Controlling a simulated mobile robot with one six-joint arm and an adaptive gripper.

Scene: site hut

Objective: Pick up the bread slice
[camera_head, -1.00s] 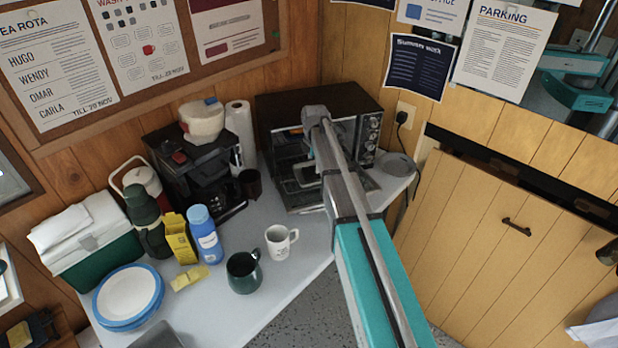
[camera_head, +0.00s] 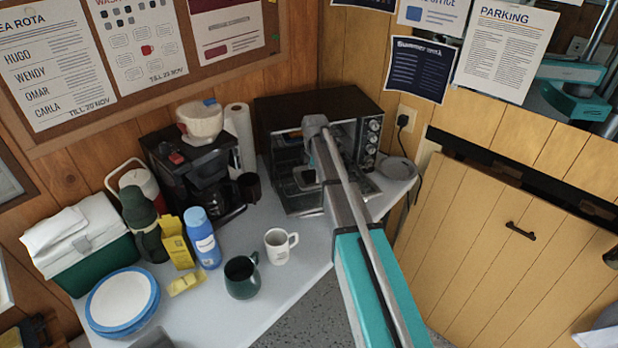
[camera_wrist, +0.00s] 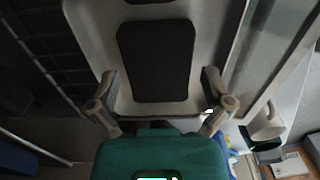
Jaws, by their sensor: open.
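My gripper (camera_head: 304,178) is at the open front of the toaster oven (camera_head: 320,102), at the end of my arm reaching over the counter. In the wrist view my gripper (camera_wrist: 160,92) is open, its two fingers wide apart. A pale rounded piece with a dark rectangular patch fills the middle of that view, beyond and between the fingers. I cannot tell what it is. I cannot make out a bread slice in either view. My arm and gripper hide part of the oven's inside. Dark rack bars show at the left of the wrist view.
On the counter stand a coffee maker (camera_head: 190,165), a white mug (camera_head: 278,248), a dark green mug (camera_head: 241,282), a blue bottle (camera_head: 203,240) and a yellow box (camera_head: 176,243). Stacked plates (camera_head: 122,300) and a green cooler (camera_head: 100,262) are at left. A grey plate (camera_head: 397,170) lies right of the oven.

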